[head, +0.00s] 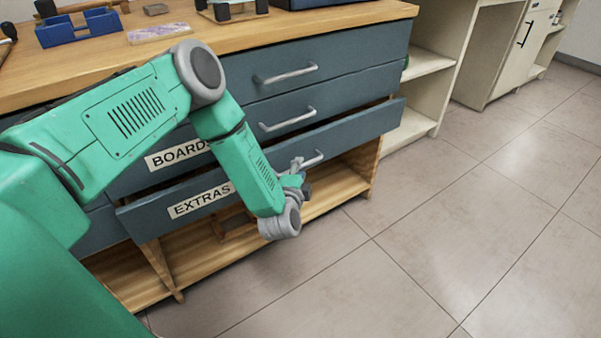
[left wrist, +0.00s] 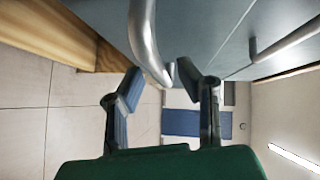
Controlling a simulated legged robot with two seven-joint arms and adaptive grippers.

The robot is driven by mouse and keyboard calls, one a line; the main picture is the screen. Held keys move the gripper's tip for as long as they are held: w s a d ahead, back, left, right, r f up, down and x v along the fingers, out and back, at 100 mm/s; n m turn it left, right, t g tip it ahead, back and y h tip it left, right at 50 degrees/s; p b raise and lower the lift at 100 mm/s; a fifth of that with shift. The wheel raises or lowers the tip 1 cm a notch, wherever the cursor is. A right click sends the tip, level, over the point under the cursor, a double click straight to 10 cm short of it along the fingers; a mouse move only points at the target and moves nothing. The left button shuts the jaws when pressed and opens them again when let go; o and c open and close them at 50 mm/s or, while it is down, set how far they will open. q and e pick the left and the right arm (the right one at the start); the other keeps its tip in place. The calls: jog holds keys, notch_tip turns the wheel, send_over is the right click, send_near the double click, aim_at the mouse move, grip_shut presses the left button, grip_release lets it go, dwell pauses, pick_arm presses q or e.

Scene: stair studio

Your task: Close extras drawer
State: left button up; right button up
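The extras drawer (head: 365,128) is the lowest blue-grey drawer, with an "EXTRAS" label (head: 201,200). It stands partly out from the cabinet. Its metal bar handle (head: 314,160) shows beside my left gripper (head: 298,170), partly hidden by the gripper and wrist. In the left wrist view, my left gripper (left wrist: 160,88) has its two fingers apart. The curved end of a metal handle (left wrist: 145,42) reaches toward the gap between them. I cannot tell whether the fingers touch it. My right gripper is not in view.
The boards drawer (head: 350,95) and a top drawer (head: 340,50) are above. An open wooden shelf (head: 330,190) lies below. The wooden worktop (head: 270,30) carries a blue holder (head: 80,27) and other items. The tiled floor (head: 430,230) at right is clear.

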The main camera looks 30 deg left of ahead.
aim_at(291, 161)
pick_arm(q)
jog(key=shift+w+a+f, duration=0.15)
jog(key=shift+w+a, duration=0.25)
jog(key=shift+w, duration=0.15)
jog(key=shift+d, duration=0.1)
jog(key=shift+d, duration=0.1)
grip_shut()
jog(key=a+p, duration=0.1)
jog(key=a, duration=0.1)
jog(key=w+a+p, duration=0.1)
jog(key=shift+w+a, duration=0.15)
jog(key=shift+a, duration=0.25)
jog(key=shift+w+a, duration=0.1)
jog(key=shift+a, duration=0.2)
